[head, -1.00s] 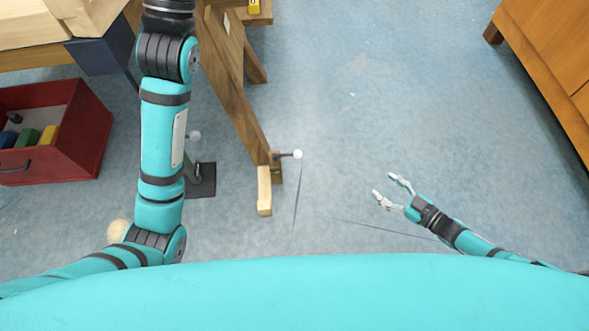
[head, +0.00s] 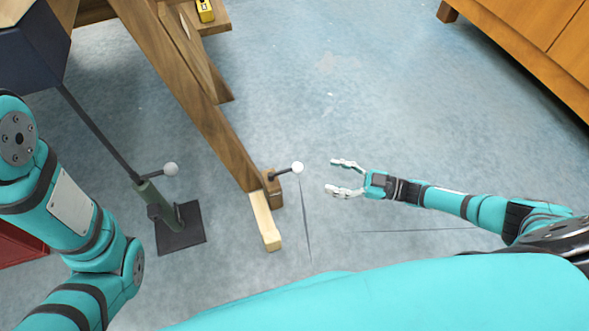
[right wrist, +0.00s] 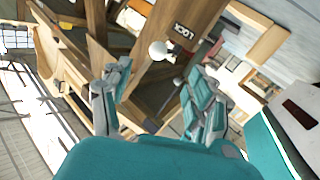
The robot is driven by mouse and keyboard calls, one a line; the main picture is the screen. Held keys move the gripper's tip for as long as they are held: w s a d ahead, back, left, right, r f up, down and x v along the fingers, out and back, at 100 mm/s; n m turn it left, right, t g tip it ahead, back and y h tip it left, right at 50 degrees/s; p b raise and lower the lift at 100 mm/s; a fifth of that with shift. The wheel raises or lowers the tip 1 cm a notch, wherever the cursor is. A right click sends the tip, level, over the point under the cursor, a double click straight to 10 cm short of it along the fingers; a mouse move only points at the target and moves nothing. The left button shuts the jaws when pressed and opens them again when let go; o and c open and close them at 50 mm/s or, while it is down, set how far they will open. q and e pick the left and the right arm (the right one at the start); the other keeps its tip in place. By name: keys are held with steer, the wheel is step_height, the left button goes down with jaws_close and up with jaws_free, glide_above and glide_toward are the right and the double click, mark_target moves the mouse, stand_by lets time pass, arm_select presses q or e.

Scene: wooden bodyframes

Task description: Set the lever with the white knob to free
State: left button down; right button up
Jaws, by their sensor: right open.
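The lever's white knob (head: 298,167) sits on a short dark rod that sticks out to the right from a small wooden block (head: 273,188) low on a wooden frame (head: 195,100). My right gripper (head: 332,176) is open and empty, a short way right of the knob, fingers pointing at it. In the right wrist view the white knob (right wrist: 158,50) appears just beyond and between the open fingers (right wrist: 158,72), next to a "LOCK" label (right wrist: 183,32) on the wood. My left gripper is out of view; only my left arm shows.
A green stand (head: 160,205) on a dark base plate carries a second lever with a pale grey knob (head: 171,169), left of the frame. A dark blue box (head: 30,50) is at upper left. An orange wooden cabinet (head: 530,35) is at upper right. The floor between is clear.

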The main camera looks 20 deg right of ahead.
mark_target(296, 167)
steer(key=b+x, duration=0.3)
steer(key=x, duration=0.7)
steer(key=shift+f, duration=0.15)
steer(key=shift+w+a+b, duration=0.25)
steer(key=shift+a+b, duration=0.1)
steer(key=shift+a, duration=0.15)
